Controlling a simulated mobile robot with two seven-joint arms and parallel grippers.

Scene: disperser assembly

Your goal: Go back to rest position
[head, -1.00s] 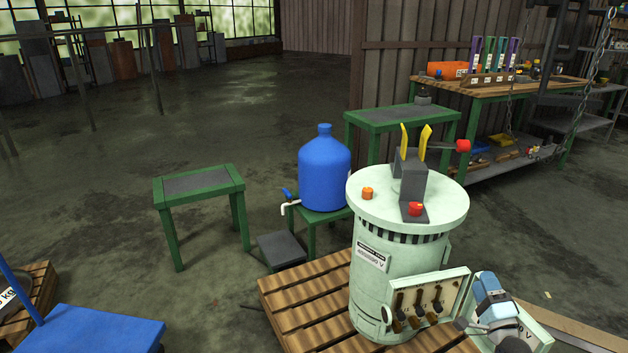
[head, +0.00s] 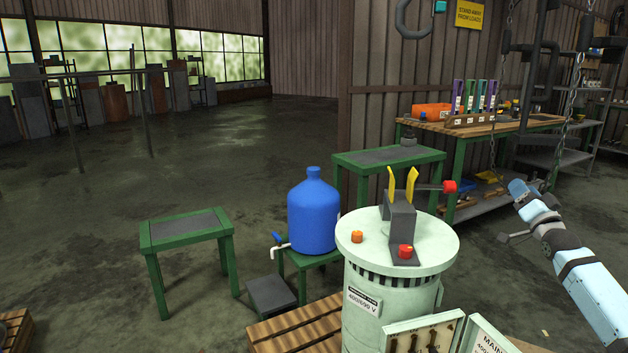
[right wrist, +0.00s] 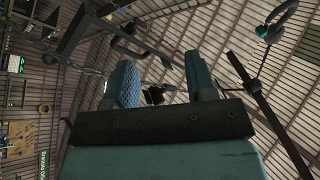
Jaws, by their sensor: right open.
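My right gripper (head: 519,190) is raised in the air at the right of the head view, to the right of the pale green machine (head: 385,300). It is apart from the machine. In the right wrist view, the two blue fingers of the right gripper (right wrist: 160,85) stand apart with nothing held between them. They point up toward the ribbed wall and roof. My left gripper is not in view.
The machine stands on a wooden pallet (head: 300,330) with its front panel door (head: 490,340) open. A blue jug (head: 314,212) sits on a green stand at its left. A green table (head: 185,228) stands farther left. A workbench (head: 490,125) and a hanging chain (head: 575,95) are behind.

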